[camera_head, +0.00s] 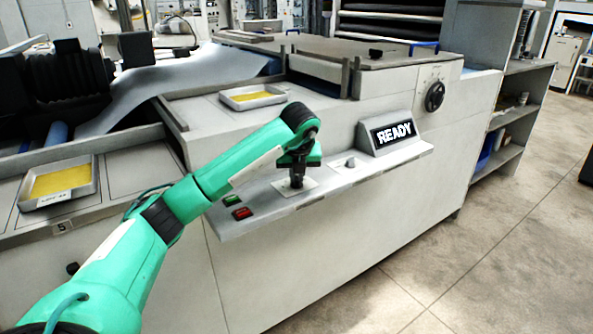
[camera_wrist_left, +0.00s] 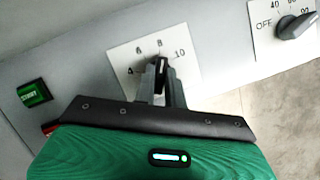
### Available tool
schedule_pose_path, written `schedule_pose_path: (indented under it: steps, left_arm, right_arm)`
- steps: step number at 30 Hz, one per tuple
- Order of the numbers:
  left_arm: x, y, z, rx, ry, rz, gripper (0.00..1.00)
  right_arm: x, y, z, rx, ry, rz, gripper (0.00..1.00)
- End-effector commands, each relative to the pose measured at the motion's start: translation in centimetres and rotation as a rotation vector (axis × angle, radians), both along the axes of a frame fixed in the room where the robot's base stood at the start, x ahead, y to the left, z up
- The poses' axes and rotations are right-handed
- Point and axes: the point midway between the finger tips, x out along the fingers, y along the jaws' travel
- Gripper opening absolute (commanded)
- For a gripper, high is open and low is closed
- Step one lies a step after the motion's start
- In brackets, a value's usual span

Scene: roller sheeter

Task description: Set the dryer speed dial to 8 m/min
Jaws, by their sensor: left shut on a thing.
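The speed dial is a black knob (camera_wrist_left: 161,66) on a white plate (camera_wrist_left: 124,58) marked 4, 6, 8 and 10 in the left wrist view. Its upper end points up, close to the 8. My left gripper (camera_wrist_left: 158,88) is shut on this knob, with a grey finger on each side of it. In the head view my left gripper (camera_head: 296,180) reaches down onto the white plate (camera_head: 310,184) on the sloping control ledge and hides most of the knob. My right gripper is in neither view.
A green START button (camera_wrist_left: 34,93) and a red button (camera_head: 242,213) lie left of the dial. A second dial (camera_wrist_left: 297,25) marked OFF and 40 lies to the right. Beyond it stands a READY display (camera_head: 393,133).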

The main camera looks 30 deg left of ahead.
Motion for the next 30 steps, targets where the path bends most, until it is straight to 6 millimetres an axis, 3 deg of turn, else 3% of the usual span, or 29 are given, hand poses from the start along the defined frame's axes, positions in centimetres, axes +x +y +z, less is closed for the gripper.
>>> schedule_pose_path:
  steps: [9,23,24,27,30]
  left_arm:
    - [0.1,0.0,0.2,0.000,-0.004,0.100,0.00]
    - [0.1,0.0,0.2,0.000,-0.005,0.114,0.00]
    - [0.1,0.0,0.2,0.000,-0.005,0.114,0.16]
    - [0.1,0.0,0.1,0.000,-0.004,0.113,0.34]
    - [0.1,0.0,0.1,0.001,-0.002,0.112,0.34]
  right_arm:
    - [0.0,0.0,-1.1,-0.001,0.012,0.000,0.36]
    - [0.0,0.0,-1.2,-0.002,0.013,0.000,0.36]
    - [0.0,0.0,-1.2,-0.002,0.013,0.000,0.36]
    - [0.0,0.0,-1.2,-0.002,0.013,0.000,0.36]
    - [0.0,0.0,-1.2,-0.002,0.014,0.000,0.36]
